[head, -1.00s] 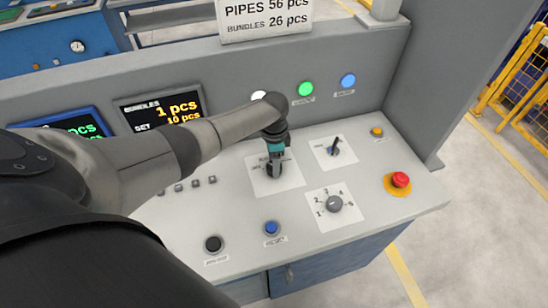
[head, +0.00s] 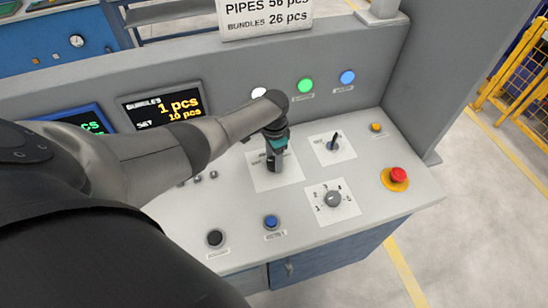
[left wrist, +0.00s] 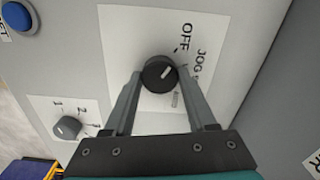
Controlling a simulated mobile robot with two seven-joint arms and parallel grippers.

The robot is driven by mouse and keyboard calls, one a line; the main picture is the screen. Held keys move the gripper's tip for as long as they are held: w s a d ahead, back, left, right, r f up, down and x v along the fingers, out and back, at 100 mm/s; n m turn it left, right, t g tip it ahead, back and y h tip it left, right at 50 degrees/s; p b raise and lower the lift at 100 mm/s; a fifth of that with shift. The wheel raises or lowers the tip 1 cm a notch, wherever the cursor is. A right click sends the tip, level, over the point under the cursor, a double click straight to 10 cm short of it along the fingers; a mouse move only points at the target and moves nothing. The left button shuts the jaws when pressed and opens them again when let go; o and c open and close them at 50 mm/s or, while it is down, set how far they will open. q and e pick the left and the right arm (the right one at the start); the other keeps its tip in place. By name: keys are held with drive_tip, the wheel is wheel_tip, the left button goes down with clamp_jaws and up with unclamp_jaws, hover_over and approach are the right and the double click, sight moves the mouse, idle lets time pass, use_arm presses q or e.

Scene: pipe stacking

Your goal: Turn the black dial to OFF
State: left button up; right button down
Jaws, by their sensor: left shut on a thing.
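The black dial (left wrist: 157,75) sits on a white plate (left wrist: 135,30) with the printed words OFF and JOG. Its white pointer line slants up and right in the left wrist view, toward the OFF and JOG marks; I cannot tell that it lines up exactly with OFF. My left gripper (left wrist: 164,82) is shut on the dial, one finger on each side. In the head view the left gripper (head: 275,165) points down over the plate (head: 288,179) and hides the dial. My right gripper is not in view.
A small black switch (head: 333,142), a grey numbered dial (head: 333,198) and a red emergency button (head: 398,174) are to the right. A blue button (head: 271,222) and a black button (head: 215,238) are nearer the front. The upright panel carries lit lamps, green (head: 306,85) among them.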

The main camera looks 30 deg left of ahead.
use_arm(q)
drive_tip(key=o, duration=1.4)
drive_tip(key=shift+r+p, duration=1.35)
drive_tip(key=shift+r, duration=6.3)
